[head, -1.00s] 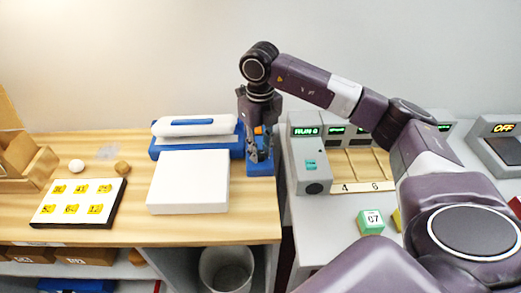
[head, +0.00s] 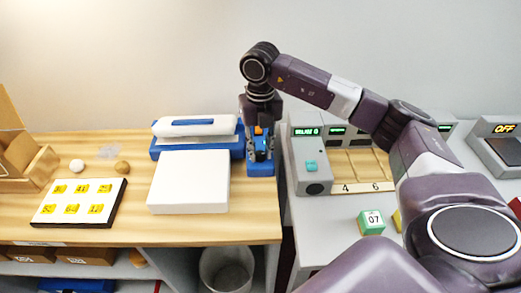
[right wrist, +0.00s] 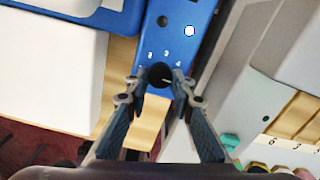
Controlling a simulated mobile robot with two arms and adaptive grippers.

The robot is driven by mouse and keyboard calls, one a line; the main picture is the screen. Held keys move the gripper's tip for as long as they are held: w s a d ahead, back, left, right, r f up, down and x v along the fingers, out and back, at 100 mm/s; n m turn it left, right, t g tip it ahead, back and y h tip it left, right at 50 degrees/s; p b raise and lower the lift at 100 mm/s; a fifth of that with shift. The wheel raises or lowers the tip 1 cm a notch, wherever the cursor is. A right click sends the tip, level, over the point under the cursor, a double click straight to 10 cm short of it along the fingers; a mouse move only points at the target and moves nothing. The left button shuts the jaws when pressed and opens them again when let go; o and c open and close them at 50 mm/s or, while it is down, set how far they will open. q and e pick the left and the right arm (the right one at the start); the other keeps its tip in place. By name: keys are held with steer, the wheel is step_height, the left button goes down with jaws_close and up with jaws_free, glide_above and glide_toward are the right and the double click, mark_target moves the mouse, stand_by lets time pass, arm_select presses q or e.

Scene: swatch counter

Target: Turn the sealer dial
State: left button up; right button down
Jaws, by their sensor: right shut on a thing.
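The sealer (head: 169,154) is a blue machine with a white roll-shaped top at the back of the wooden counter. Its blue control panel (right wrist: 176,32) fills the upper middle of the right wrist view, with small white numerals and a light round spot. The sealer dial (right wrist: 157,73) is a small black round knob with a pale mark, near the panel's lower end. My right gripper (head: 260,157) is over the sealer's right end. In the right wrist view, its fingertips (right wrist: 160,82) are closed on either side of the dial. The gripper hides the dial in the head view. My left gripper is not in view.
A white block (head: 188,182) lies in front of the sealer. A grey machine (head: 312,165) with a lit display stands close to the gripper's right. A board with yellow labels (head: 80,203) lies at left. A green 07 cube (head: 371,222) sits at right.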

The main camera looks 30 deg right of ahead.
mark_target(261, 154)
steer(key=shift+w+r, duration=0.1)
steer(key=c, duration=1.7)
jaws_free()
steer(key=shift+o, duration=0.2)
step_height(261, 154, up, 12)
